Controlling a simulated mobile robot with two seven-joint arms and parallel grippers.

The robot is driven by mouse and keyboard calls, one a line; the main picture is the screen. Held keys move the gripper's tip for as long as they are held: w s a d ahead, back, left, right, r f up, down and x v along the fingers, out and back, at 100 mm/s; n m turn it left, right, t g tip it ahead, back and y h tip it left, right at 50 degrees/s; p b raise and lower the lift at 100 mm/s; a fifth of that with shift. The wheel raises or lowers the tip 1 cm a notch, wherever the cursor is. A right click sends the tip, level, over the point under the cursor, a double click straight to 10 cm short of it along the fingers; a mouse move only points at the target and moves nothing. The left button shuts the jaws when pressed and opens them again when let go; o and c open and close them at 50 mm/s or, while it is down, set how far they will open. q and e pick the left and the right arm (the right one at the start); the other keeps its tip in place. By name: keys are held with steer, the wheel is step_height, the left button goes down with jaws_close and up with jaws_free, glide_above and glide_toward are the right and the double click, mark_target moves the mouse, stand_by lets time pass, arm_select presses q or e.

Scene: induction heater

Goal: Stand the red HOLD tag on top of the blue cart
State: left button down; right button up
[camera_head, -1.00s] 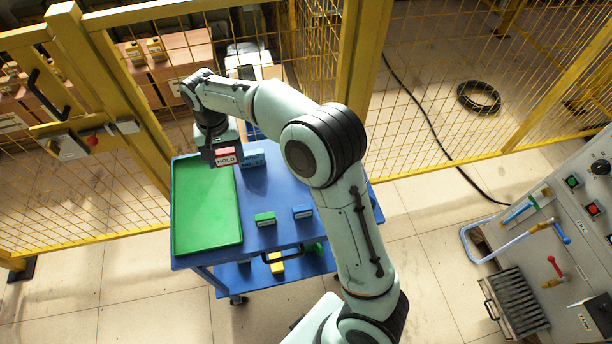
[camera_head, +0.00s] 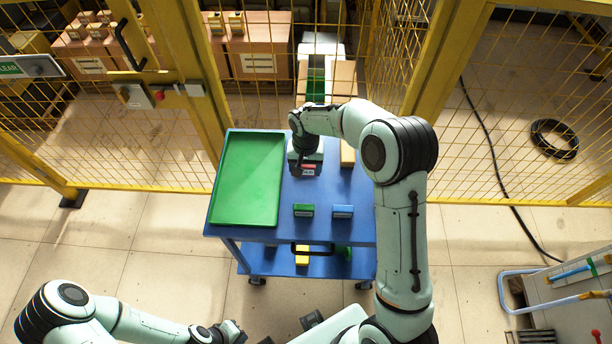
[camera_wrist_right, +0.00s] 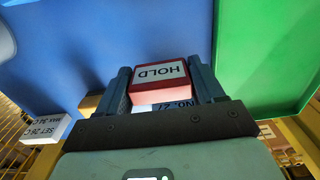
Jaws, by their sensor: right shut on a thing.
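The red HOLD tag (camera_head: 309,167) with a white label is between the fingers of my right gripper (camera_head: 303,172), which is shut on it. The right wrist view shows the tag (camera_wrist_right: 160,79) between both fingers (camera_wrist_right: 161,88), its label facing the camera. The tag is over the blue cart's top (camera_head: 262,235), right of the green tray. I cannot tell whether its base touches the cart. My left gripper (camera_head: 232,332) is low at the bottom edge, away from the cart; its jaws are not clear.
The green tray (camera_head: 248,180) fills the cart's left side. A green block (camera_head: 303,210) and a blue block (camera_head: 342,211) stand near the front edge. In the right wrist view, a block marked NO. 27 (camera_wrist_right: 178,106) is partly hidden behind my gripper. Yellow mesh fencing stands behind.

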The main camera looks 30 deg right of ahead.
mark_target(306, 175)
steer(key=shift+f, duration=2.25)
steer(key=shift+f, duration=0.2)
steer(key=o, duration=1)
steer(key=shift+r, duration=0.1)
step_height(306, 175, up, 12)
steer(key=shift+r, duration=0.15)
